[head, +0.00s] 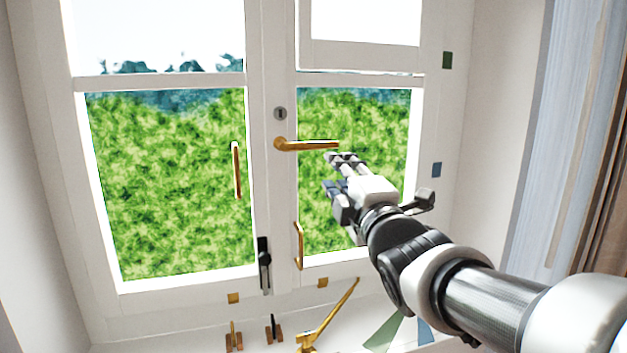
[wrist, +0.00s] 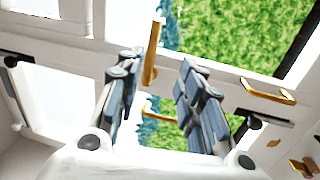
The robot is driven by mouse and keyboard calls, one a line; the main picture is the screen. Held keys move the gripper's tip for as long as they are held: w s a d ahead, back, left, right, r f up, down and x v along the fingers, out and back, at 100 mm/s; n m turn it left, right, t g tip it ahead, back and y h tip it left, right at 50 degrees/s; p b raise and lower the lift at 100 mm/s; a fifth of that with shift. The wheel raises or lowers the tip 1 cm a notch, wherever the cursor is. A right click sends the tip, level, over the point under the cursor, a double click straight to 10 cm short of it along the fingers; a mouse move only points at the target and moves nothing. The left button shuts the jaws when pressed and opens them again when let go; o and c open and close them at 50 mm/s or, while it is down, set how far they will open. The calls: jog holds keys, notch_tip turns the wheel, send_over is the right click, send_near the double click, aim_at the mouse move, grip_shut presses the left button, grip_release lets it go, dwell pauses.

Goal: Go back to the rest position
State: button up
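My gripper (head: 338,178) is in front of the right window pane in the head view, just below and right of a brass lever handle (head: 308,145) on the window's middle post. The lever lies level, pointing right. In the wrist view my gripper (wrist: 158,64) has its two dark fingers apart, with nothing held between them. A brass handle (wrist: 152,52) shows beyond the gap, near the left finger. In the head view the fingertips look close to the lever's free end; I cannot tell the exact distance.
Brass pull handles are on the left sash (head: 237,171) and right sash (head: 299,246). A black latch (head: 264,266) is low on the middle post. A brass stay (head: 328,316) rises from the sill. Curtains (head: 570,130) hang at the right.

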jog(key=s+d+f+m+g+h, duration=0.3)
jog(key=s+d+f+m, duration=0.1)
jog(key=s+f+m, duration=0.25)
jog(key=s+d+f+m+g+h, duration=0.2)
jog(key=s+d+f+m+g, duration=0.1)
jog(key=s+d+f+m, duration=0.25)
jog(key=s+f+m+g, duration=0.4)
jog(key=s+f, duration=0.4)
jog(key=s, duration=0.2)
jog(key=s+a+f+m+g, duration=0.1)
jog(key=s+f+m+g, duration=0.3)
jog(key=s+f, duration=0.4)
jog(key=s, duration=0.3)
jog(key=shift+s+f+g, duration=0.2)
jog(key=shift+s+g, duration=0.1)
